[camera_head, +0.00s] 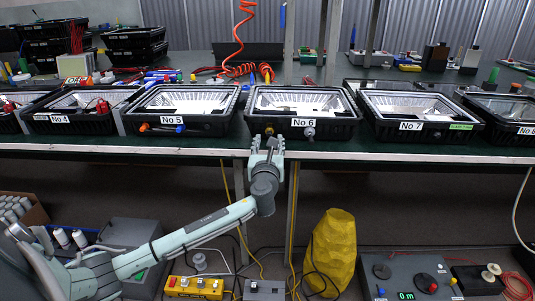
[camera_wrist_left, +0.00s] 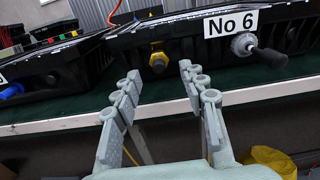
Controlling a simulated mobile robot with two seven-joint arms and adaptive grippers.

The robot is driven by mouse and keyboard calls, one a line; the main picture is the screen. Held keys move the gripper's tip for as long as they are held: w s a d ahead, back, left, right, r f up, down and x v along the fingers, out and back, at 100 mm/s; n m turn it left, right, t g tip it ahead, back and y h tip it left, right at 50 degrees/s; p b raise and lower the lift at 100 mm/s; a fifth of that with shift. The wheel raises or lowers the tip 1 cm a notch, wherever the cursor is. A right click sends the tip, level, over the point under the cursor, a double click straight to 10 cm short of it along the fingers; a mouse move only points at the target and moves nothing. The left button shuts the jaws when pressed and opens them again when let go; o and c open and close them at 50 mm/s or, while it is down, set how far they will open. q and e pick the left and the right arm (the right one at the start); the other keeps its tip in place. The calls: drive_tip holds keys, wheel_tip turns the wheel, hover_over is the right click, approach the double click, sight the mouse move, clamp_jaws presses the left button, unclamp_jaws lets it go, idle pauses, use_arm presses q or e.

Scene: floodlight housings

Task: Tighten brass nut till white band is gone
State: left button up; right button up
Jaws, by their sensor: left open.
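The brass nut (camera_wrist_left: 158,60) sits on the front wall of the black housing No 6 (camera_wrist_left: 120,45), left of its label. It also shows as a small yellowish spot in the head view (camera_head: 269,130). I cannot make out a white band at it. My left gripper (camera_wrist_left: 160,76) is open and empty, its two fingers pointing up at the housing with the nut between and beyond their tips. In the head view my left gripper (camera_head: 268,147) is just below and in front of the housing, at the table edge. My right gripper is not in view.
A grey fitting with a black stub (camera_wrist_left: 245,45) juts out right of the nut. Housings No 5 (camera_head: 190,112) and No 7 (camera_head: 420,113) stand on either side. The table's pale front edge (camera_head: 380,156) runs below. A yellow bag (camera_head: 333,250) stands under the table.

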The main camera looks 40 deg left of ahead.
use_arm(q)
drive_tip(key=v, duration=0.9)
drive_tip(key=shift+s, duration=0.25)
drive_tip(key=s+f+n+g+h, duration=0.2)
drive_tip(key=s+f+n+g, duration=0.4)
drive_tip(key=f, duration=0.9)
drive_tip(key=s+f+n+g+h, duration=0.15)
drive_tip(key=s+f+n, duration=0.45)
drive_tip(key=f, duration=0.8)
drive_tip(key=s+d+f+n+g+h, duration=0.2)
drive_tip(key=s+d+f+n, duration=0.2)
drive_tip(key=s+f+n, duration=0.3)
drive_tip(key=s+d+f+n+g+h, duration=0.3)
drive_tip(key=s+d+f+n, duration=0.2)
drive_tip(key=s+f+n, duration=0.3)
drive_tip(key=s+f, duration=0.3)
drive_tip(key=s, duration=0.1)
drive_tip(key=shift+w+f+g, duration=0.1)
drive_tip(key=shift+w+g, duration=0.05)
drive_tip(key=shift+g, duration=0.1)
